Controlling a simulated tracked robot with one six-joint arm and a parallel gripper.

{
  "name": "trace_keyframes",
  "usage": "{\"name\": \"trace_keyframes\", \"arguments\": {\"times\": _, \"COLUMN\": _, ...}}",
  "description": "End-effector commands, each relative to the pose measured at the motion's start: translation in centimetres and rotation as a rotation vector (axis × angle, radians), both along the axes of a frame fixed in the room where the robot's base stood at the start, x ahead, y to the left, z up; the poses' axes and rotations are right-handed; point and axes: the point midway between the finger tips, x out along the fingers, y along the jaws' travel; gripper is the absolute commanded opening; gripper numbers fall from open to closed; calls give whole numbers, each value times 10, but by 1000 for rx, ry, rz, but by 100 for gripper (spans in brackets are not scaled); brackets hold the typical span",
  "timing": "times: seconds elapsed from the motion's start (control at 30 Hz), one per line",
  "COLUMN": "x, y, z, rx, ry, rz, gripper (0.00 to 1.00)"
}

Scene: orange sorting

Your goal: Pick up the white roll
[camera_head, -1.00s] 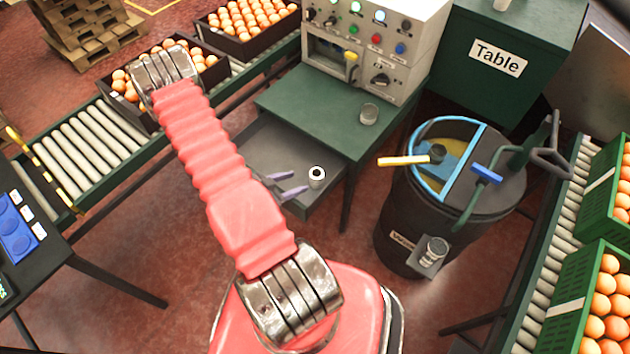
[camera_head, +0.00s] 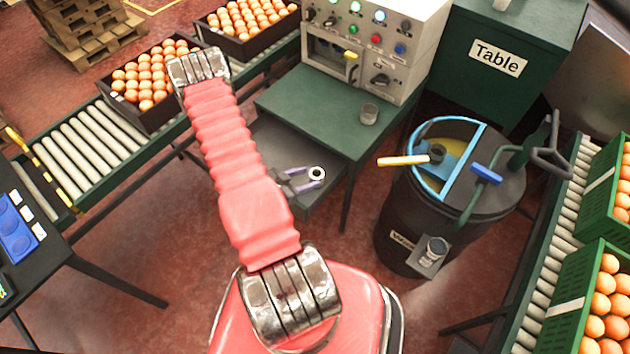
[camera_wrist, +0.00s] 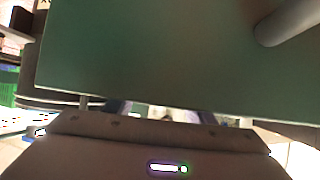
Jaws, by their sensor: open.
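The white roll (camera_head: 317,173) is a small upright ring with a dark hole, at the right side of the open grey drawer (camera_head: 272,150) under the green table. My gripper (camera_head: 312,179), with purple fingers, is open at the roll in the head view. One finger lies on each side of the roll, and the roll shows between the tips. Whether the fingers touch it I cannot tell. In the wrist view my gripper (camera_wrist: 165,112) is mostly hidden behind the wrist housing, and the roll cannot be made out clearly.
A black bin (camera_head: 400,215) is to the right. Egg-like oranges fill crates (camera_head: 150,112) on the left conveyor.

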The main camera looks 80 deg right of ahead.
Motion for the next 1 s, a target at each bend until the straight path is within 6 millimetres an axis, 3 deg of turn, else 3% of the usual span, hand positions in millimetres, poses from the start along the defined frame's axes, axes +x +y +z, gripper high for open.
{"name": "trace_keyframes", "arguments": {"times": 0.4, "x": -25, "y": -32, "z": -16, "rx": 1, "ry": 1, "rz": -3, "gripper": 49}}
{"name": "trace_keyframes", "arguments": {"times": 1.0, "x": -27, "y": -35, "z": -17, "rx": 0, "ry": 0, "rz": -1, "gripper": 49}}
